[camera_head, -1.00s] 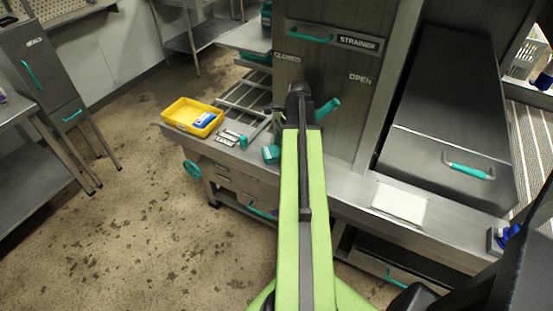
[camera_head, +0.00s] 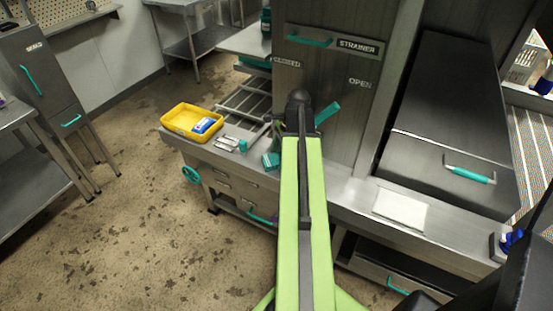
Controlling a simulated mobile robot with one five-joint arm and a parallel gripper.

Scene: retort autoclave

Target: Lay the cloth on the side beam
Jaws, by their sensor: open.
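A flat white square (camera_head: 400,208), which looks like the cloth, lies on the steel ledge (camera_head: 350,192) along the front of the machine, right of my arm. I cannot tell for sure that it is cloth, or which edge is the side beam. My green arm reaches straight forward over the ledge to a dark joint in front of the panel marked STRAINER (camera_head: 358,46). My gripper's fingers do not show; they are hidden beyond the arm's end.
A yellow tray (camera_head: 171,126) holding a blue-and-white item stands on the ledge's left end. A teal lever (camera_head: 328,112) sticks out beside my arm's end. A closed steel lid with a teal handle (camera_head: 469,175) is at right. The floor at left is clear.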

